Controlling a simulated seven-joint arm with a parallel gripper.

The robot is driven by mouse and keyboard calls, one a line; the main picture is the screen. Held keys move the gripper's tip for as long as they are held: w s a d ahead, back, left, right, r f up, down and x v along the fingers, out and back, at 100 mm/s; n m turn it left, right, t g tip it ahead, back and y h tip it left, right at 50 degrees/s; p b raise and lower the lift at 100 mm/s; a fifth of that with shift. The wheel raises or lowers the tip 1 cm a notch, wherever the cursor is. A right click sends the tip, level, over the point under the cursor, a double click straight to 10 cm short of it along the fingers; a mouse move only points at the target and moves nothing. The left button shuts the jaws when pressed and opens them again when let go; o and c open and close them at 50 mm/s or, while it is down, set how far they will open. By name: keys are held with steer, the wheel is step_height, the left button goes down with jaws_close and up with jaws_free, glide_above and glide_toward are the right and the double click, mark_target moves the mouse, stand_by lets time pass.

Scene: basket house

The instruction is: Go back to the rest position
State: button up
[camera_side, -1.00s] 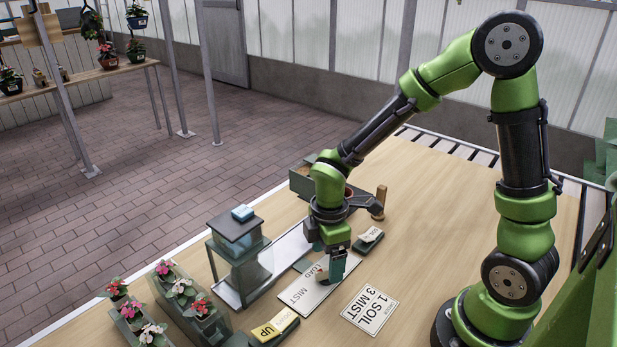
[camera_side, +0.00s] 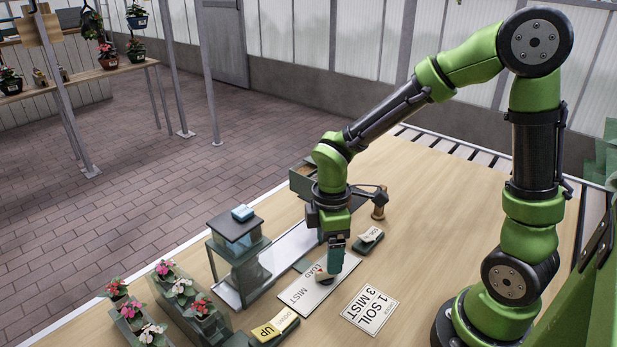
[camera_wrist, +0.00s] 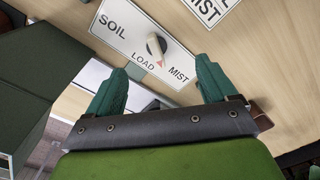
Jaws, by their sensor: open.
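My gripper (camera_wrist: 158,90) is open and empty in the wrist view, its two teal fingers spread apart. Ahead of it lies the white panel (camera_wrist: 124,35) marked SOIL, LOAD and MIST, with a round knob (camera_wrist: 157,45) between the fingers' lines of sight and apart from them. The knob's red-tipped pointer is toward the side between LOAD and MIST. In the side view my gripper (camera_side: 335,268) is above the panel (camera_side: 303,291), near the knob, which its fingers partly hide. The gap between fingers and knob is hard to judge there.
A card (camera_side: 370,309) reading "1 SOIL 3 MIST" lies in front of the panel. A yellow UP/DOWN switch (camera_side: 275,326) and flower planters (camera_side: 168,301) are at left. A dark-topped stand (camera_side: 237,228) and small labelled block (camera_side: 371,235) are nearby. The table's right half is mostly clear.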

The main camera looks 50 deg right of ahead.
steer(key=s+d+r+m+t+y, duration=0.1)
steer(key=s+r+m+t, duration=0.2)
steer(key=r+m, duration=0.4)
steer(key=s+r+m+t, duration=0.4)
steer(key=r+m, duration=0.3)
steer(key=r, duration=0.2)
steer(key=shift+d+r+y, duration=0.15)
steer(key=shift+d+y, duration=0.25)
